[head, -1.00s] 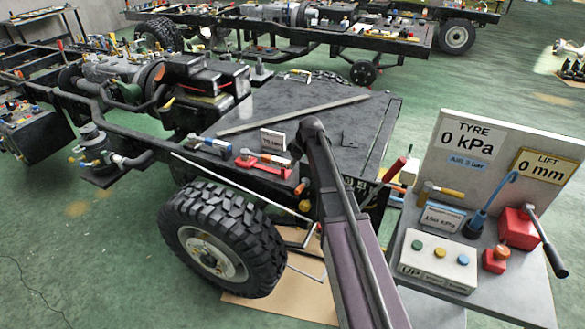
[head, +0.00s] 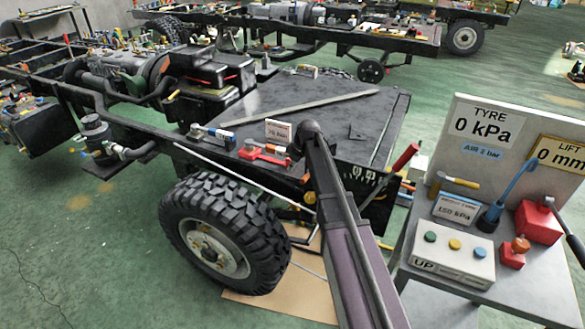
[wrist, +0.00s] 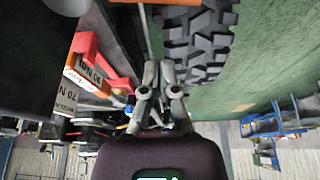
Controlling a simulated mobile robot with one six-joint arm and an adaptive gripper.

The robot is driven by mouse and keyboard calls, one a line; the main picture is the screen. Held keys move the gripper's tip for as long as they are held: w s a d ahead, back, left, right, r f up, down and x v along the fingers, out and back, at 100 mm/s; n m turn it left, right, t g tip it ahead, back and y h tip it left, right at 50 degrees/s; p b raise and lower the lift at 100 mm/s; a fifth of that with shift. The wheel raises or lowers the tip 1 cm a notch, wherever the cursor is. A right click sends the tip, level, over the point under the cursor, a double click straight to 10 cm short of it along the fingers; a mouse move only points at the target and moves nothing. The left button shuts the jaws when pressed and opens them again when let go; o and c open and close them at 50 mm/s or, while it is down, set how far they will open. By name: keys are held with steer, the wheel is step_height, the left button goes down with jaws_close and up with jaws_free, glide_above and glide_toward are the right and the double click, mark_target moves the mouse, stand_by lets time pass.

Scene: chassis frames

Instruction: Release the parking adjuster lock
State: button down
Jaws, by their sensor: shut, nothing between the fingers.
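I cannot tell for sure which part is the parking adjuster lock. A red lever piece with an orange end (head: 262,152) sits on the chassis edge above the tyre, beside a small white sign (head: 278,132). In the wrist view a red bracket-like handle (wrist: 90,55) stands at the left, next to a label reading 70 N. My gripper (wrist: 158,75) is shut and empty in the wrist view, to the right of the red handle and apart from it. In the head view my arm hides the gripper.
A large tyre (head: 225,235) is below the chassis edge; it also shows in the wrist view (wrist: 195,45). A blue-handled tool (head: 213,135) lies left of the red lever. Green floor is clear at the left.

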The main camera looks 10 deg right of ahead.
mark_target(307, 177)
steer(key=shift+s+d+f+b, duration=0.2)
steer(key=shift+s+d+f, duration=0.15)
steer(key=shift+s+d, duration=0.35)
steer(key=shift+s+d+f+b, duration=0.2)
steer(key=shift+s+d+f, duration=0.25)
steer(key=shift+d, duration=0.3)
steer(key=shift+a+r, duration=0.1)
steer(key=shift+s+a, duration=0.1)
